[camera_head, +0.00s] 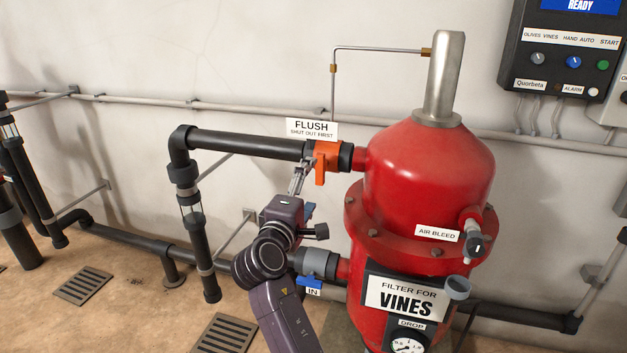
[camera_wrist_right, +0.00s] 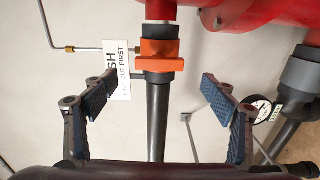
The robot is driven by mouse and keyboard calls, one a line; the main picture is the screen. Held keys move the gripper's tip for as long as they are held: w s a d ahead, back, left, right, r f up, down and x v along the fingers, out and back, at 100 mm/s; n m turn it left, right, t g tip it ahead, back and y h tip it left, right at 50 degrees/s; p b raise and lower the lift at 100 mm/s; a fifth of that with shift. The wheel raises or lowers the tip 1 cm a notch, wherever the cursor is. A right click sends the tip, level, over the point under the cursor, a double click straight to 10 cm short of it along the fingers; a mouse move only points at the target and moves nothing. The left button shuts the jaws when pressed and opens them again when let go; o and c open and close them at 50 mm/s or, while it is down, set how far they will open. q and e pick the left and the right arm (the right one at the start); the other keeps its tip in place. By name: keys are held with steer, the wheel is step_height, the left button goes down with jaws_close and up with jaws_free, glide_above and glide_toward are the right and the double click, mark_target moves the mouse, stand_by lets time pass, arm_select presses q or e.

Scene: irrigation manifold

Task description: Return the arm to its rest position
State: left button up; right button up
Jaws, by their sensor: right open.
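My right arm reaches up from the bottom of the head view, and my right gripper (camera_head: 302,172) is just below and left of the orange flush valve (camera_head: 326,155). The valve's orange handle (camera_head: 320,171) points down from the black flush pipe (camera_head: 245,144). In the right wrist view my right gripper (camera_wrist_right: 160,96) is open, its two blue-padded fingers wide apart with nothing between them but the pipe behind. There the orange valve (camera_wrist_right: 160,50) lies ahead of the fingers, apart from both. My left gripper is not in view.
The red filter tank (camera_head: 425,170) stands close to the right of my arm. An inlet pipe with a grey collar (camera_head: 316,262) lies beside my wrist. A control box (camera_head: 565,50) hangs on the wall. The floor (camera_head: 125,270) at left has open room around its grates.

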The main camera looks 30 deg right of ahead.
steer(key=shift+s+a, duration=0.1)
stand_by(0.4)
steer(key=w+a+f+n+y, duration=0.1)
steer(key=w+a+f+y, duration=0.15)
steer(key=f, duration=0.95)
steer(key=w+a+f+n+y, duration=0.15)
steer(key=a+f+y, duration=0.25)
steer(key=f, duration=0.8)
steer(key=s+a+f+g+y, duration=0.1)
steer(key=s+a+f+y, duration=0.1)
steer(key=s+f, duration=0.65)
steer(key=s+a+f+g+y, duration=0.1)
steer(key=s+a+f+g, duration=0.15)
steer(key=f, duration=1.05)
steer(key=s+a+f+g+y, duration=0.1)
steer(key=s+a+f+y, duration=0.15)
steer(key=s+f, duration=0.65)
steer(key=s+f+m+g, duration=0.2)
steer(key=s+f, duration=0.5)
steer(key=s, duration=0.6)
steer(key=s+f+m+g+y, duration=0.1)
steer(key=s+f+m+g, duration=0.1)
steer(key=s+f, duration=0.5)
steer(key=s+d+f+m+g, duration=0.1)
steer(key=s+f+m, duration=0.3)
steer(key=s, duration=1.5)
step_height(320, 180, down, 3)
steer(key=shift+s+f+g+y, duration=0.1)
steer(key=shift+s+g+y, duration=0.15)
steer(key=shift+g+y, duration=0.25)
